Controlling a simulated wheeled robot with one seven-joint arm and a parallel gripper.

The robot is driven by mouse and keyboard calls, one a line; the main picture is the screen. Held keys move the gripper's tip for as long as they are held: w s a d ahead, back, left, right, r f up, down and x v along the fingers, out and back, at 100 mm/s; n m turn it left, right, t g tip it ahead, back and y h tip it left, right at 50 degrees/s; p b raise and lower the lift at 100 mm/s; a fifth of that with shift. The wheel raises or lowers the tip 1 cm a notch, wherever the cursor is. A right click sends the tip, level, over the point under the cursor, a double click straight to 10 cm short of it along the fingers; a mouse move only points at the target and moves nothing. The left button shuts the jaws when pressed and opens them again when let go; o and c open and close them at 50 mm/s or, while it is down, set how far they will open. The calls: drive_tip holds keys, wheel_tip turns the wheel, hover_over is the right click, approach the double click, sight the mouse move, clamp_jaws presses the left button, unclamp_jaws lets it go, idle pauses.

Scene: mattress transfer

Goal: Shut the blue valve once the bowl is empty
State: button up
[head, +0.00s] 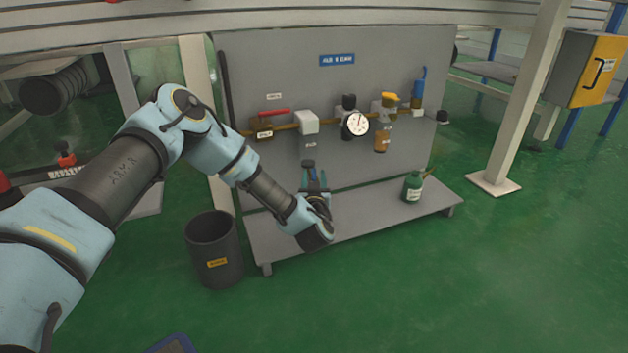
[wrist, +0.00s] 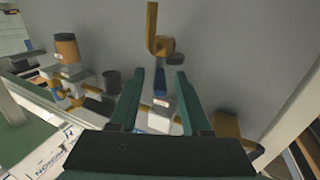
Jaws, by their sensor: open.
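The blue valve (head: 419,86) has an upright blue handle at the right end of the pipe on the grey panel. Left of it, an amber bowl (head: 382,139) hangs under a yellow-topped unit; I cannot tell its liquid level. An orange cylinder (wrist: 67,46), apparently this bowl, shows at upper left in the wrist view. My gripper (head: 314,172) is in front of the panel's lower middle, left of and below the bowl and blue valve. In the wrist view my gripper (wrist: 160,75) has its fingers apart with nothing held. I cannot make out the blue valve there.
The pipe also carries a red-handled valve (head: 273,112), a white box (head: 307,123) and a round gauge (head: 356,124). A dark bin (head: 213,245) stands at left.

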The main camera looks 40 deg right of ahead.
clamp_jaws()
idle(0.3)
idle(0.3)
